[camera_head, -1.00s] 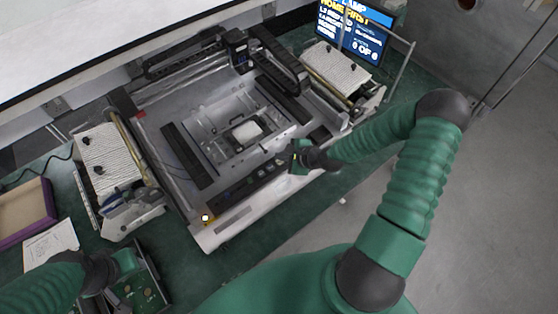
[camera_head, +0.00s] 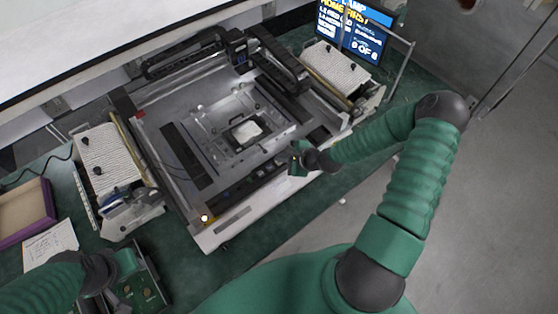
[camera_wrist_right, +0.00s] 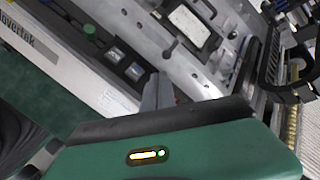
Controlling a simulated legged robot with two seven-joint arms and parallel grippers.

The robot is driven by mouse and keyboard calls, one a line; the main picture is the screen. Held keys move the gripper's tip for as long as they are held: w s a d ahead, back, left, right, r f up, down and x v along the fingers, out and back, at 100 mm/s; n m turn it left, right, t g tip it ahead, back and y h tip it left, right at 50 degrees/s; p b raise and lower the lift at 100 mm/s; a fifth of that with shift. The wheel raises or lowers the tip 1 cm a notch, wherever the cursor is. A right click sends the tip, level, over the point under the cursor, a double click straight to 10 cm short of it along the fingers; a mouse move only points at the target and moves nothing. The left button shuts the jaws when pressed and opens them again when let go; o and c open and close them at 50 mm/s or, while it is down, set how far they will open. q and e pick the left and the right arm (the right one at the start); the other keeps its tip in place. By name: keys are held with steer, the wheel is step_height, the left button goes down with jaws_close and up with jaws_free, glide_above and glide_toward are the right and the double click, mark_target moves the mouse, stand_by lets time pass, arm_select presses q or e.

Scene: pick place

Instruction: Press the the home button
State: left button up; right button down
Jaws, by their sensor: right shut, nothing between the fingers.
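The machine's front control panel (camera_head: 255,187) runs along its near edge in the head view. I cannot read which one is the home button. My right gripper (camera_head: 296,162) is at the right end of the panel; its shut fingers (camera_wrist_right: 160,92) show beside the lower blue-grey button, and contact cannot be told. My left gripper (camera_head: 118,262) is low at the left, over a dark tray; its fingers are unclear.
A screen (camera_head: 352,28) at the back right shows text including "HOME FIRST". A purple-edged box (camera_head: 28,210), a paper sheet (camera_head: 50,243) and a tray with green boards (camera_head: 145,288) lie at the left.

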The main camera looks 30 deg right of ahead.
steer(key=shift+f, duration=0.4)
stand_by(0.4)
stand_by(0.4)
steer(key=shift+d+r+p, duration=0.15)
steer(key=shift+r+p, duration=0.5)
steer(key=shift+r, duration=0.2)
steer(key=shift+r, duration=0.1)
step_height(320, 180, up, 5)
steer(key=p, duration=0.4)
steer(key=shift+p, duration=0.35)
